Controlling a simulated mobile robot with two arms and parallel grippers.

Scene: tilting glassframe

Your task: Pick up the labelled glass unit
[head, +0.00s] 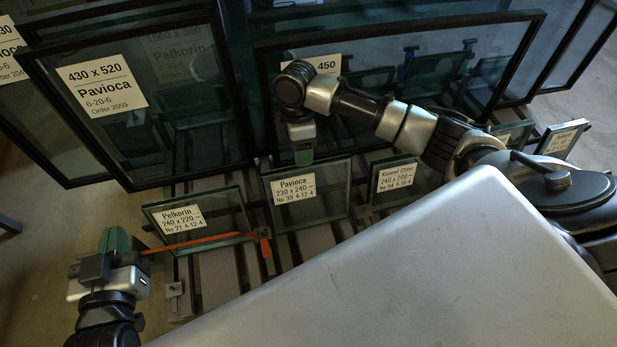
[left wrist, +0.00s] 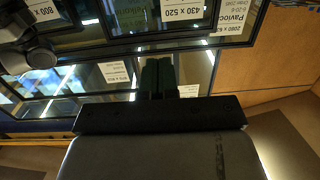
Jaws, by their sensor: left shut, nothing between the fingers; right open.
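Three small labelled glass units stand tilted on the slatted rack: one labelled Pelkorin (head: 222,222) at the left, one labelled Pavioca 230 x 240 (head: 318,209) in the middle, and another (head: 405,195) to its right. My right gripper (head: 303,158) points down just above or behind the Pavioca unit's top edge; whether it touches the glass is unclear. It is open, though its finger gap is hard to see. My left gripper (head: 114,240) is left of the Pelkorin unit, shut and empty. Its closed green fingers show in the left wrist view (left wrist: 157,75).
Large black-framed panes, one labelled Pavioca 430 x 520 (head: 140,100), lean behind the small units. An orange strip (head: 205,243) crosses low before the Pelkorin unit to an orange clamp (head: 265,248). A big grey surface (head: 420,275) fills the lower right. Floor shows at the left.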

